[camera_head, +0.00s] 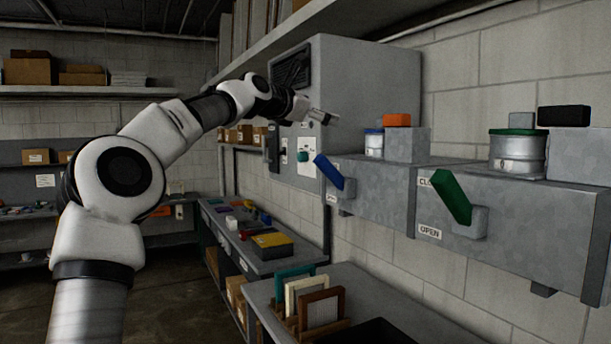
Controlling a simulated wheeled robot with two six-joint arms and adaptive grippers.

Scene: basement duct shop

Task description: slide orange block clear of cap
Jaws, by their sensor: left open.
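The orange block (397,120) lies on top of a grey box (408,146) on the duct. Its left end comes right up to the blue cap (373,131) of a small metal can; I cannot tell whether it overhangs or touches the cap. A second, larger can with a green cap (518,132) stands further right on the duct. My left gripper (325,118) is open, in front of the grey cabinet, left of the orange block and apart from it. Its fingers are small in view. My right gripper is out of view.
A black block (564,115) sits on another grey box at the right. A blue lever (329,172) and a green lever (452,196) stick out from the duct front. Framed panels (321,309) stand in a rack below. A shelf hangs above.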

